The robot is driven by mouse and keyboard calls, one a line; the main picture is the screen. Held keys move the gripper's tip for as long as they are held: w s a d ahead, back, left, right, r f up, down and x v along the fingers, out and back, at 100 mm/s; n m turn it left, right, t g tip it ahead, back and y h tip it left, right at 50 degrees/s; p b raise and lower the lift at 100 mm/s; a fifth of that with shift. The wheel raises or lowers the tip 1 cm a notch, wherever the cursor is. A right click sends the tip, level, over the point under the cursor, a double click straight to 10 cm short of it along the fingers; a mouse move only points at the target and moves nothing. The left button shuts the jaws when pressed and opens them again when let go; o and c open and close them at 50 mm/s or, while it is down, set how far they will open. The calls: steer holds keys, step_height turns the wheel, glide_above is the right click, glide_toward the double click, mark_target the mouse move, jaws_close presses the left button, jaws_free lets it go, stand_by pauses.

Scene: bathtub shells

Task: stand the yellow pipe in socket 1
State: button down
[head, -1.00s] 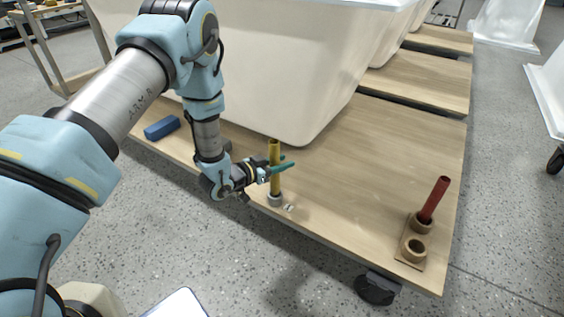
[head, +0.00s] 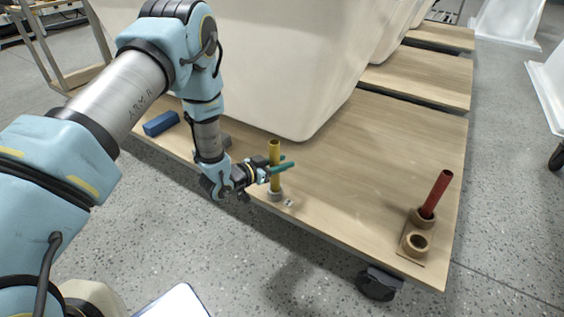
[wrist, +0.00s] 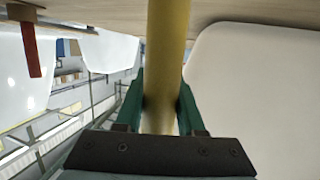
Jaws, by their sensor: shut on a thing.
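The yellow pipe (head: 275,151) stands upright near the front edge of the wooden deck. My gripper (head: 280,167) is shut on its middle from the left, with the teal fingers on either side; the wrist view also shows the pipe (wrist: 166,70) between them. The pipe's foot is at a grey ring (head: 275,195) on the deck; I cannot tell whether it is inside or just above it. At the right, a wooden holder (head: 409,254) has two round sockets. The front socket (head: 416,242) is empty; the rear one (head: 420,219) holds a leaning red pipe (head: 436,194). No socket number is readable.
A large white tub shell (head: 260,70) stands close behind the pipe. A blue block (head: 161,124) lies at the deck's left, with a small grey thing partly behind my arm. The deck (head: 350,205) between the grey ring and the wooden holder is clear.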

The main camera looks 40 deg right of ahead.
steer(key=shift+f+b, duration=0.6)
steer(key=shift+f, duration=0.35)
steer(key=shift+c, duration=2.2)
jaws_free()
steer(key=shift+a, duration=0.1)
steer(key=p+v, duration=0.3)
steer(key=v, duration=0.7)
steer(key=shift+a, duration=0.25)
steer(key=shift+r, duration=0.1)
